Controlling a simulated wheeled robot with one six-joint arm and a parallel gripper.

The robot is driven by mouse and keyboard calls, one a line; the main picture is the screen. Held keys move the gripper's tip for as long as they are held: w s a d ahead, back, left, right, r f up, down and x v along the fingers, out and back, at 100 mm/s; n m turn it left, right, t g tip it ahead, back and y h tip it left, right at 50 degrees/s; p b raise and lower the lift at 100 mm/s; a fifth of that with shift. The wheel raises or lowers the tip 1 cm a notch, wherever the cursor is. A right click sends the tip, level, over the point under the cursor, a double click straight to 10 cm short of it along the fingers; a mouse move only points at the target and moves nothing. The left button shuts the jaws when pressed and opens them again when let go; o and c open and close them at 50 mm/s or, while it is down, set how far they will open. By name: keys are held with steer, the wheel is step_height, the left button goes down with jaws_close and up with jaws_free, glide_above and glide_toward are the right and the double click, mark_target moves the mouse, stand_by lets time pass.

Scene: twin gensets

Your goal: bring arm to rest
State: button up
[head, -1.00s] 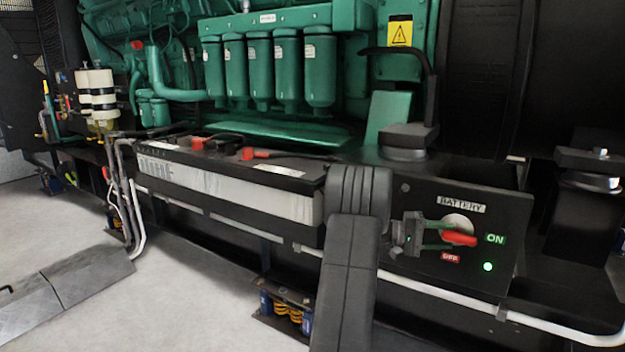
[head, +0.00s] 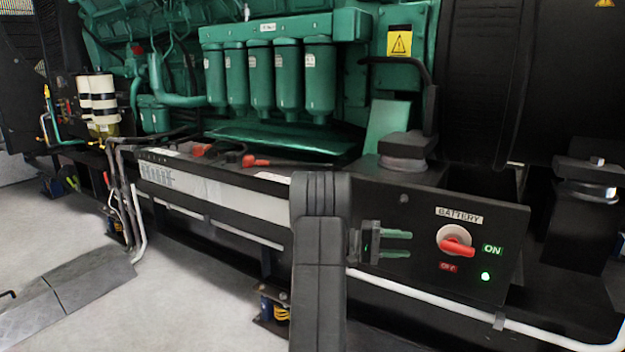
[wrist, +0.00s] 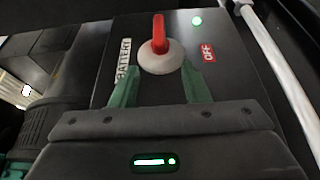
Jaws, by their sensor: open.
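My gripper (head: 397,244) is open and empty, with two green fingers pointing right toward the battery switch panel (head: 418,273). The red switch handle (head: 456,247) on its pale round base is to the right of the fingertips and apart from them. In the wrist view, my gripper (wrist: 160,88) has its fingers spread, with the red handle (wrist: 159,34) beyond and between them. The handle points toward the green ON label (head: 492,250) side, tilted slightly down. A red OFF label (head: 447,267) is below it, and a green light (head: 485,276) is lit.
A long battery (head: 220,190) with red terminal caps lies left of the panel. Green engine filters (head: 273,80) stand behind. A white pipe (head: 420,297) runs below the panel. Black mounts (head: 590,180) are at the right. Open floor (head: 190,300) is at the lower left.

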mark_target(445, 243)
steer(key=d+b, duration=0.1)
steer(key=d, duration=0.2)
steer(key=s+d+b, duration=0.1)
steer(key=d, duration=0.3)
steer(key=s+d+b, duration=0.1)
steer(key=d+b, duration=0.1)
steer(key=d, duration=0.1)
steer(key=shift+d, duration=0.35)
steer(key=shift+w+r+y+p, duration=0.15)
steer(key=shift+r+y+p, duration=0.3)
steer(key=shift+p, duration=0.1)
steer(key=shift+a+r+m+y+p, duration=0.15)
steer(key=shift+r+m+y+p, duration=0.05)
steer(key=shift+m+y+p, duration=0.15)
steer(key=shift+r+m+t+y+p, duration=0.2)
steer(key=shift+y+p, duration=0.35)
steer(key=shift+y, duration=0.05)
steer(key=shift+r+m+t+y+p, duration=0.15)
steer(key=shift+t+y+p, duration=0.05)
steer(key=shift+y+p, duration=0.35)
steer(key=shift+d+m+t+y+p, duration=0.2)
steer(key=shift+m+t+y+p, duration=0.15)
steer(key=shift+y+p, duration=0.55)
steer(key=shift+f, duration=0.1)
